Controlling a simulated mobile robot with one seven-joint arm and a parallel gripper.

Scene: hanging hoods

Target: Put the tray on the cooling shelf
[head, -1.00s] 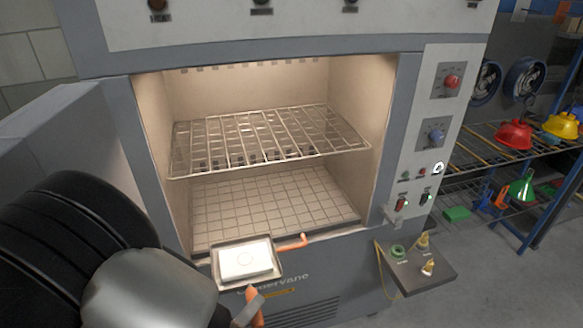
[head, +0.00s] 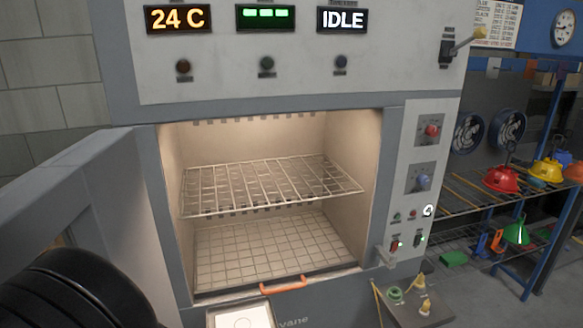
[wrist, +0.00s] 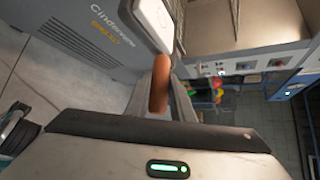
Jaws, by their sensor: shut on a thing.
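The tray (head: 268,313) is a small shallow metal tray carrying a flat white block (head: 238,319). It is cut off by the bottom edge of the head view, just in front of the oven opening. Its far orange handle (head: 284,284) points toward the oven. In the wrist view my gripper (wrist: 168,98) is shut on the tray's near orange handle (wrist: 160,82), and the block shows beyond it. The gripper is outside the head view. A slatted blue-framed shelf (head: 462,196) stands at the right; no label shows whether it is the cooling shelf.
The lit oven holds a wire rack (head: 270,186) and a gridded floor (head: 265,250), both empty. Its door (head: 75,200) is open at left. A small ledge (head: 425,308) with fittings juts out at right. Coloured hoods (head: 502,180) occupy part of the blue-framed shelf.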

